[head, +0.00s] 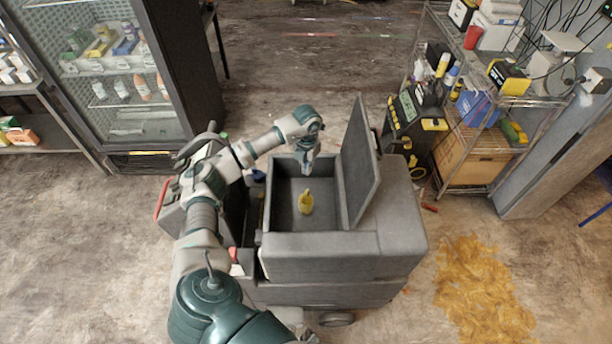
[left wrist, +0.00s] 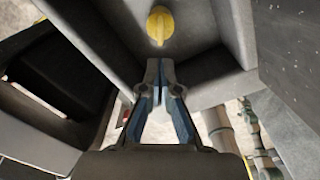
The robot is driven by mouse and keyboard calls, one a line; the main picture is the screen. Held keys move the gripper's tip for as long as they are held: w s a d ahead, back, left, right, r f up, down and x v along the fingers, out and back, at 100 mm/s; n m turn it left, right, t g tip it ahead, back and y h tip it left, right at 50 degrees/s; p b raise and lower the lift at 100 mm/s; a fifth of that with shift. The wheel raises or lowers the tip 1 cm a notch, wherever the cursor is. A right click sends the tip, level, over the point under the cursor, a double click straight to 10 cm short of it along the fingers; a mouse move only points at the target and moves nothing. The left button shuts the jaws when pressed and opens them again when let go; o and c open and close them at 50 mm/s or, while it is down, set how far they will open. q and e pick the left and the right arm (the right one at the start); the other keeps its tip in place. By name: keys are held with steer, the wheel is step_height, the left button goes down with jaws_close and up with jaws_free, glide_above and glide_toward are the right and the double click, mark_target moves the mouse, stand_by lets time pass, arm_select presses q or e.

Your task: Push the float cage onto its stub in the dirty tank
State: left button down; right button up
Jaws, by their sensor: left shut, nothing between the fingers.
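The yellow float cage (head: 306,202) stands on the floor of the open grey tank (head: 345,246). It also shows at the top of the left wrist view (left wrist: 159,24), as a round yellow part with a raised bar. My left gripper (head: 306,168) points down into the far part of the tank, beyond the cage. Its fingers (left wrist: 160,72) are shut and hold nothing, and a gap shows between their tips and the cage. The stub is not seen, so I cannot tell how the cage sits on it. My right gripper is not in view.
The tank's raised lid (head: 361,160) stands on the right of the opening. A wire shelf (head: 478,110) is at right, a glass-door fridge (head: 118,75) at left. Yellow debris (head: 484,290) lies on the floor at lower right.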

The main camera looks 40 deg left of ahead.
mark_target(306, 192)
arm_select(q)
step_height(306, 192, down, 3)
steer(key=m, duration=1)
steer(key=m+p, duration=0.1)
steer(key=m, duration=0.9)
steer(key=shift+s+f+p, duration=0.15)
steer(key=shift+f+p, duration=0.05)
steer(key=shift+p, duration=0.1)
steer(key=m, duration=0.3)
steer(key=f+m, duration=0.1)
steer(key=m, duration=0.3)
steer(key=shift+f+p, duration=0.1)
steer(key=shift+p, duration=0.2)
steer(key=shift+s+f+m, duration=0.1)
steer(key=shift+f+m, duration=0.2)
steer(key=shift+m, duration=0.2)
steer(key=shift+f+b, duration=1.5)
steer(key=shift+f, duration=1.3)
steer(key=shift+s+d+f+b, duration=0.1)
steer(key=shift+f+b, duration=0.3)
steer(key=shift+b, duration=0.05)
steer(key=shift+r, duration=0.15)
